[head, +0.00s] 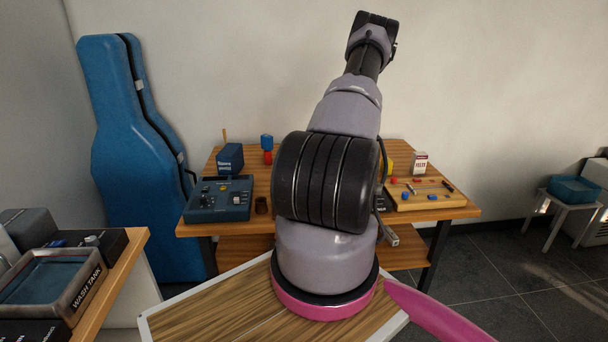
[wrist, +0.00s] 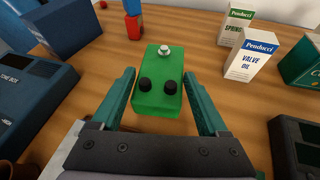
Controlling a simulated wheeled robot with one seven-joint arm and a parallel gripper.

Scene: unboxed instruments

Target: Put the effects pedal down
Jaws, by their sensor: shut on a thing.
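The effects pedal is a green box (wrist: 158,96) with two black knobs and a silver footswitch, in the middle of the wrist view. My gripper (wrist: 160,92) has its two teal fingers on either side of the pedal, shut on it. The wooden bench top (wrist: 92,62) shows around and beyond the pedal. I cannot tell whether the pedal's underside touches the wood. In the head view my own arm hides both the pedal and the gripper.
A blue tone box (wrist: 28,82) lies left, with a dark blue box (wrist: 72,24) beyond. Stacked red and blue blocks (wrist: 133,24) stand behind the pedal. A valve oil box (wrist: 252,56) and a dark device (wrist: 297,145) are right. Bare wood surrounds the pedal.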

